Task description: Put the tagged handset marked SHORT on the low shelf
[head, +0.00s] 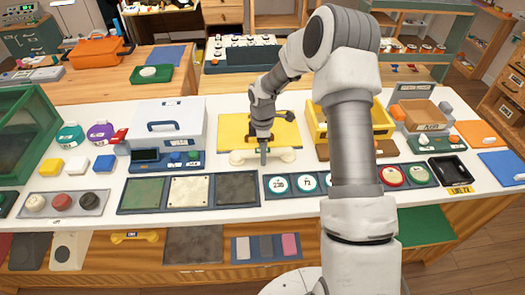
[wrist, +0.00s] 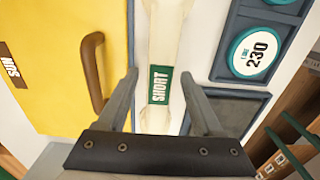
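The cream handset (wrist: 160,118) carries a green tag reading SHORT (wrist: 159,85) and lies lengthwise between my fingers in the wrist view. My gripper (wrist: 159,73) is open, with one finger on each side of the handset and a gap on the left side. In the head view the handset (head: 287,155) lies on the white counter in front of the yellow board, with my gripper (head: 263,160) pointing down over its middle. A lower wooden shelf (head: 145,255) runs below the counter front; I cannot tell if it is the low shelf meant.
The yellow board (wrist: 60,60) has a brown handle (wrist: 91,70) close to my left finger. A panel with round number dials (head: 295,185) and a tray of three plates (head: 190,191) lie in front.

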